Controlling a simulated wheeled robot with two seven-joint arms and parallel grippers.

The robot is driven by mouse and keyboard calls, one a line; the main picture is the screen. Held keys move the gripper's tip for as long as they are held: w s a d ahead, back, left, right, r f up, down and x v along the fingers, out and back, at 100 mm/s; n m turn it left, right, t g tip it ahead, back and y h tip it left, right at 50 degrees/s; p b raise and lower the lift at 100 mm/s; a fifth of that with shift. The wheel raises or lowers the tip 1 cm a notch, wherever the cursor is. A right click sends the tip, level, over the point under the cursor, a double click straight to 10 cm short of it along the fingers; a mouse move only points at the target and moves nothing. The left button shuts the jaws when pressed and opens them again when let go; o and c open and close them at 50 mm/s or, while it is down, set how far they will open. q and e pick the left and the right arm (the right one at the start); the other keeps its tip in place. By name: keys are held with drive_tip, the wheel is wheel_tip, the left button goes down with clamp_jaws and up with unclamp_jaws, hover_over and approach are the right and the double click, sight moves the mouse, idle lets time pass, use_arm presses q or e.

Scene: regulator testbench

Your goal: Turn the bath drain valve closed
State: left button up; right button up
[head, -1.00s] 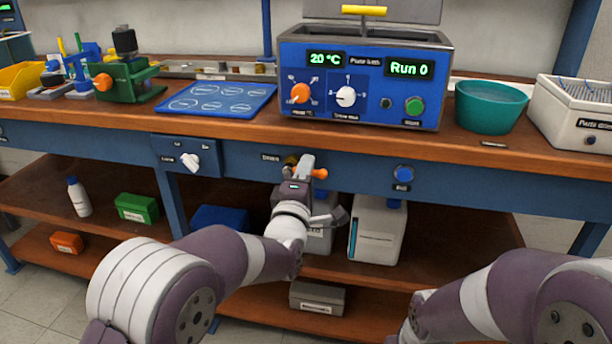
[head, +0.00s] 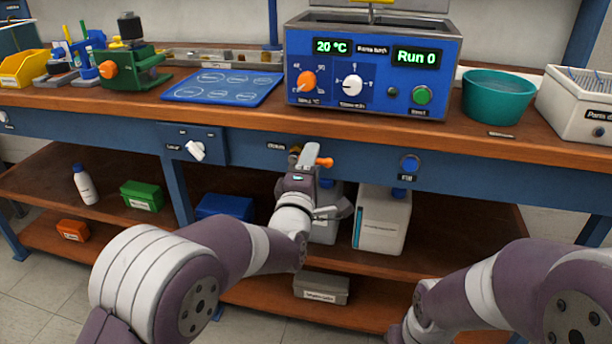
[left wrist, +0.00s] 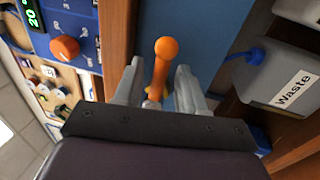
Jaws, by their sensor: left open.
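The bath drain valve (head: 294,156) is on the blue front rail of the bench, beside a small label. Its orange handle (head: 326,162) points to the right in the head view, and the handle also shows in the left wrist view (left wrist: 161,62). My left gripper (head: 309,158) is at the valve. In the left wrist view its two fingers (left wrist: 156,78) stand open on either side of the orange handle, with small gaps. The gripper hides part of the valve body. My right arm shows at the lower right, but its gripper is not visible.
The blue water bath (head: 368,100) stands on the bench above the valve, reading 20 °C and Run 0. A white knob (head: 196,150) and a blue button (head: 410,164) flank the valve. A white jug (head: 384,222) stands on the shelf below.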

use_arm(q)
drive_tip(key=p+v, duration=0.2)
drive_tip(key=v, duration=1)
